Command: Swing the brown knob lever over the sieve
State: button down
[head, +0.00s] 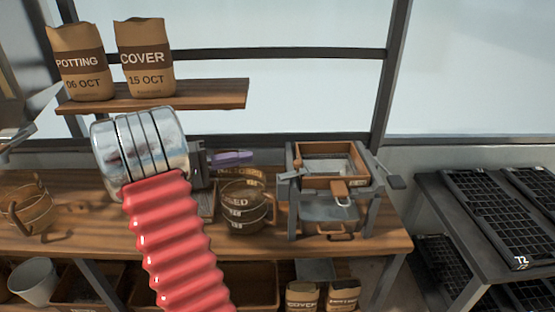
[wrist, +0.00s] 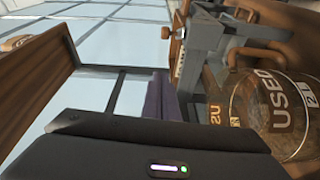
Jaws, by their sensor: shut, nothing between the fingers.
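The tray seeder (head: 362,215) stands on the wooden bench, right of my gripper. The brown wooden frame (head: 300,150) on its top appears to hold the sieve. A small brown knob (wrist: 166,32) shows beside the seeder's grey frame (wrist: 205,50) in the wrist view; I cannot tell its lever's full shape.
A glass jug marked USED (head: 240,212) stands below my gripper and left of the seeder; it fills the right of the wrist view (wrist: 275,105). A shelf (head: 190,95) holds two paper bags. A dark table with black cell trays (head: 490,215) stands right.

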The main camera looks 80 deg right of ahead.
jog(key=s+d, duration=0.2)
jog(key=s, duration=0.9)
jog(key=shift+s+f, duration=0.15)
jog(key=shift+f, duration=0.05)
jog(key=shift+d, duration=0.1)
dwell(0.3)
jog(key=shift+s+a, duration=0.3)
jog(key=shift+s, duration=0.3)
jog(key=shift+w+d, duration=0.1)
